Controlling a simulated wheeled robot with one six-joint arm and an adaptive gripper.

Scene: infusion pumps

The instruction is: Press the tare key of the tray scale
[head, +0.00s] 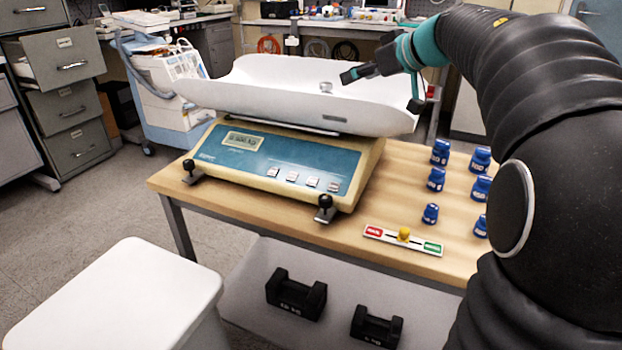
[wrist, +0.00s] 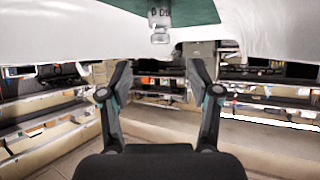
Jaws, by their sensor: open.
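The tray scale (head: 285,160) stands on the wooden table in the head view, with a blue front panel and a small display (head: 243,140). A row of several pale keys (head: 292,176) lies along the panel's lower part; their labels are too small to read, so I cannot tell which is tare. A white curved tray (head: 250,95) tops the scale, with a small metal weight (head: 326,87) in it. My gripper (head: 350,75) is above the right part of the tray, away from the keys. The wrist view shows its two fingers (wrist: 160,75) spread, with nothing between them.
Several blue weights (head: 436,179) stand on the table to the right. A red and green strip with a yellow knob (head: 403,234) lies near the front edge. Black weights (head: 296,294) sit below the table. A white box-like top (head: 120,295) is at front left.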

